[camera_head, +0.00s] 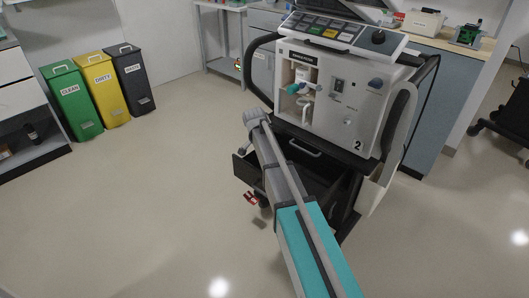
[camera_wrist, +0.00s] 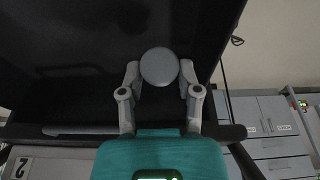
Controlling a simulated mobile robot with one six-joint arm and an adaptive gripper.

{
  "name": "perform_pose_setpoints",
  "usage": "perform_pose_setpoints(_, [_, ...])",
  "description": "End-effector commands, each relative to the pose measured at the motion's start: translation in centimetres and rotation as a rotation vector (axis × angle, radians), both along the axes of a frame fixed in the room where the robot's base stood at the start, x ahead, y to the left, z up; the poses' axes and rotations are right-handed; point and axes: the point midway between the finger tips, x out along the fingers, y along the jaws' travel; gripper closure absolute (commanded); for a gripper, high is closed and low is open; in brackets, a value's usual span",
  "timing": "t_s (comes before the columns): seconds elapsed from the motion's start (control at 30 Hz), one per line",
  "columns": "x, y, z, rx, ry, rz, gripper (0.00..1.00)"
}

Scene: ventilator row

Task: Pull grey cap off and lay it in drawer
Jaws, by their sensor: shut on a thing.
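In the wrist view the round grey cap (camera_wrist: 159,64) sits between the two fingers of my gripper (camera_wrist: 160,69), which is shut on it. The cap appears clear of the ventilator's front ports. The black drawer (camera_head: 242,169) stands open below the ventilator (camera_head: 345,98). My arm covers part of the drawer. A large dark surface lies behind the cap in the wrist view; I cannot tell whether the cap is over the drawer or inside it.
A teal fitting (camera_head: 293,89) shows on the ventilator front. Black side handles (camera_head: 250,72) flank the machine. Green (camera_head: 75,100), yellow (camera_head: 103,88) and black (camera_head: 134,77) bins stand at left.

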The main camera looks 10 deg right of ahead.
Motion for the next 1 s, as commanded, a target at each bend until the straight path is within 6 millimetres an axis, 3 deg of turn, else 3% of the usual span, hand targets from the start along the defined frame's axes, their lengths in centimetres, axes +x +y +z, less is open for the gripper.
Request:
perform_pose_setpoints(0.6, [0.0,-0.1,-4.6,0.0,0.0,-0.001,1.0])
perform_pose_setpoints(1.0, [0.0,-0.1,-5.4,0.0,0.0,-0.001,1.0])
